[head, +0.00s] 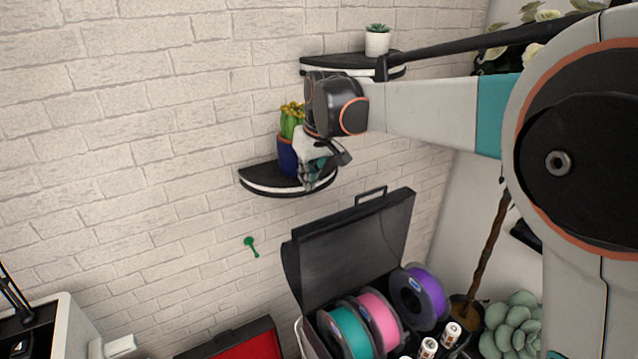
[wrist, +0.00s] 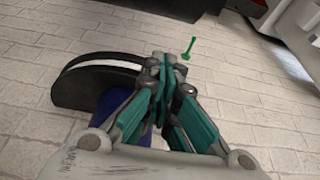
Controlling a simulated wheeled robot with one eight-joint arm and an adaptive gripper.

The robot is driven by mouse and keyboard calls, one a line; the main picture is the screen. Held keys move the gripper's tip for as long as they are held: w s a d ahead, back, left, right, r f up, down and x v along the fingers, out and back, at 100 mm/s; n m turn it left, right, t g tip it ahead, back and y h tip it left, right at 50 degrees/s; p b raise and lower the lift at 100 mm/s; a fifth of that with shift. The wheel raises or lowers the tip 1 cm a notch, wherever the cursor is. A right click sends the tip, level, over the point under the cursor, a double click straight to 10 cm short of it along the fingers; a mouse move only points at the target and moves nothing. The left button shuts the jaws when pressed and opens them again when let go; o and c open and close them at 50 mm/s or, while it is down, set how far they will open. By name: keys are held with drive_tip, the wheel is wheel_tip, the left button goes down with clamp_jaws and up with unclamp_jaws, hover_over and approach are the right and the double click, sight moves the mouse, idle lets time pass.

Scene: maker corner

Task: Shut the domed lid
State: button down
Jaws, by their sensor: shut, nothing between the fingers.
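The dark domed lid (head: 345,245) stands open and upright against the wall side in the head view, with a handle (head: 370,195) along its top edge. It belongs to a dark box that holds teal, pink and purple spools. My gripper (head: 322,172) is shut and empty, above and left of the lid, close to the lower wall shelf. It does not touch the lid. In the wrist view my gripper's fingers (wrist: 166,70) are together with nothing between them. The lid is not seen in the wrist view.
The lower shelf (head: 262,182) holds a blue pot (head: 287,158) with a cactus, right beside my gripper. A higher shelf (head: 325,62) holds a white pot (head: 377,43). A green wall hook (head: 251,246) is left of the lid. Several small cylinders stand near the spools.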

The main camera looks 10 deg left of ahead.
wheel_tip(320, 180, down, 9)
drive_tip(key=p, duration=0.2)
drive_tip(key=shift+s+r+p, duration=0.15)
drive_tip(key=shift+p, duration=0.15)
drive_tip(key=shift+s+d, duration=0.25)
drive_tip(key=shift+s, duration=0.1)
drive_tip(key=shift+d, duration=0.1)
